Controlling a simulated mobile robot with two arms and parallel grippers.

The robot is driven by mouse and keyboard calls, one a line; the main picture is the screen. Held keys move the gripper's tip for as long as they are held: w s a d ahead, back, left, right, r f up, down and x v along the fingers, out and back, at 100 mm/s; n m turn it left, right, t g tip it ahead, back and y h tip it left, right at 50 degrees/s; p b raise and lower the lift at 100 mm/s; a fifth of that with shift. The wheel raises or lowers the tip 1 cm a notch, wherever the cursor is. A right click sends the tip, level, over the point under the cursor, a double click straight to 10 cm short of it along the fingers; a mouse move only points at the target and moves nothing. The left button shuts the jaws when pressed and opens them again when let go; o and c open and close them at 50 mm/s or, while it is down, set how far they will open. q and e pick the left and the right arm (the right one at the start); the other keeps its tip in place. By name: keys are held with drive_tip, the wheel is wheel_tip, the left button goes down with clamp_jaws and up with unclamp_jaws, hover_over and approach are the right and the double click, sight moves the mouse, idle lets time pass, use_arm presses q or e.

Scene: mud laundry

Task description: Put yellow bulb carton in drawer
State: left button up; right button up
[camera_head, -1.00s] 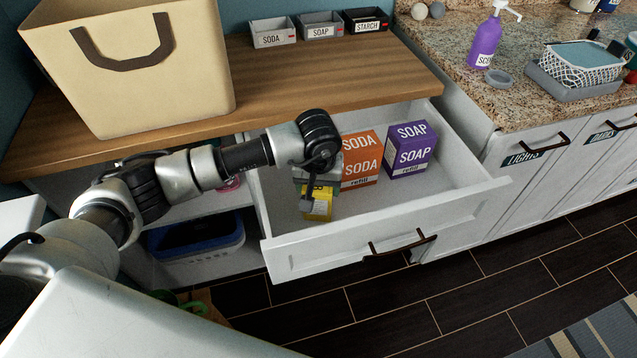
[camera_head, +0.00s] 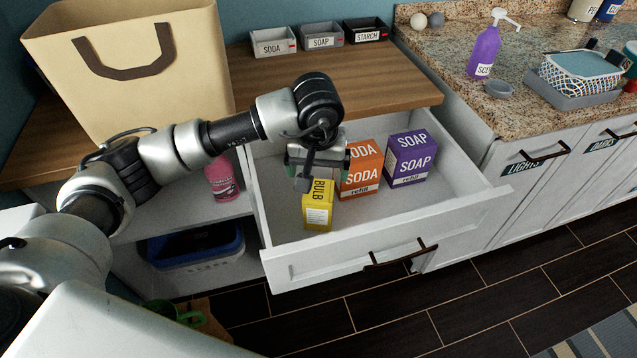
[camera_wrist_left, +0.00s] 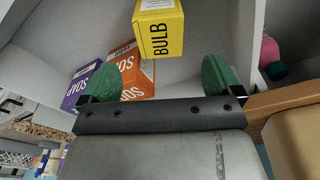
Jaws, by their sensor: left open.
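The yellow bulb carton (camera_head: 318,207) stands upright inside the open white drawer (camera_head: 350,246), near its left front corner. My left gripper (camera_head: 308,180) is just above and behind the carton, its fingers spread. In the left wrist view the carton (camera_wrist_left: 160,30) lies beyond the two green fingertips (camera_wrist_left: 158,78), apart from them, with nothing between the fingers. An orange soda box (camera_head: 361,170) and a purple soap box (camera_head: 411,160) stand to the right of the carton in the drawer. My right gripper is not in view.
A beige bag (camera_head: 135,75) stands on the wooden top (camera_head: 385,85) above the drawer. Small labelled bins (camera_head: 322,36) line the back. A pink bottle (camera_head: 222,176) and a blue basket (camera_head: 195,246) sit on shelves left of the drawer. The drawer's right part is bare.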

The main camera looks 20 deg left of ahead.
use_arm(q)
drive_tip(key=shift+s+r, duration=0.2)
drive_tip(key=shift+r, duration=1.25)
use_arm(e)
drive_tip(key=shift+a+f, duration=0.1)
